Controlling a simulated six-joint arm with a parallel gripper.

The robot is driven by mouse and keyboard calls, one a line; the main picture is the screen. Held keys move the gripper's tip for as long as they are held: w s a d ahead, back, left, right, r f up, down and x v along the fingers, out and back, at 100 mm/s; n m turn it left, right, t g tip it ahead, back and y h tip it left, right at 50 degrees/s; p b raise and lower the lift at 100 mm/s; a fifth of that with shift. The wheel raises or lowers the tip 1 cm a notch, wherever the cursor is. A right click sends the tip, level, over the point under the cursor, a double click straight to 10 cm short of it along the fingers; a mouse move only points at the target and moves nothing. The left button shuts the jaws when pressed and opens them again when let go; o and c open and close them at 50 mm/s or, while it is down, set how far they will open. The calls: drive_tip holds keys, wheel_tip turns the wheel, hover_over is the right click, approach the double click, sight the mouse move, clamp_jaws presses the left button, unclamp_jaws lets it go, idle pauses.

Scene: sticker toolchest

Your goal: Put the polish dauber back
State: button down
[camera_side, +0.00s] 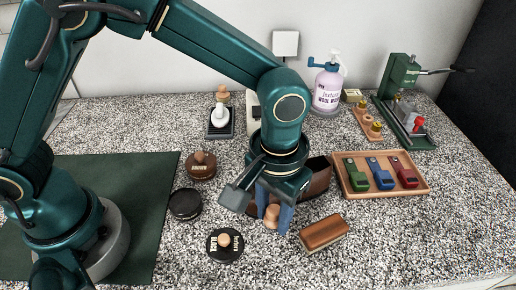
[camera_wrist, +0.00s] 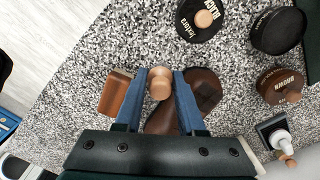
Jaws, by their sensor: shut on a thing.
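The polish dauber, a small pale wooden knob (camera_side: 271,214), is between the two blue fingers of my gripper (camera_side: 272,218). In the wrist view the dauber (camera_wrist: 160,82) sits between the fingertips, with my gripper (camera_wrist: 160,95) shut on it. Its lower end is hidden, so I cannot tell whether it touches anything below. A black polish tin (camera_side: 225,246) with a wooden knob on top is left of and nearer than my gripper. A brown polish tin (camera_side: 201,168) also has a knob. A plain black tin (camera_side: 186,204) lies between them.
A brown leather shoe (camera_side: 319,176) lies close behind my gripper, and a wooden brush (camera_side: 325,232) lies to its right. A wooden tray (camera_side: 420,187) holds green, blue and red items. A pump bottle (camera_side: 328,92) and a green press (camera_side: 403,85) stand farther back.

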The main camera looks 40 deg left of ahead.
sight(272, 225)
drive_tip(key=shift+f, duration=1.55)
drive_tip(key=shift+f, duration=0.1)
drive_tip(key=c, duration=0.8)
unclamp_jaws()
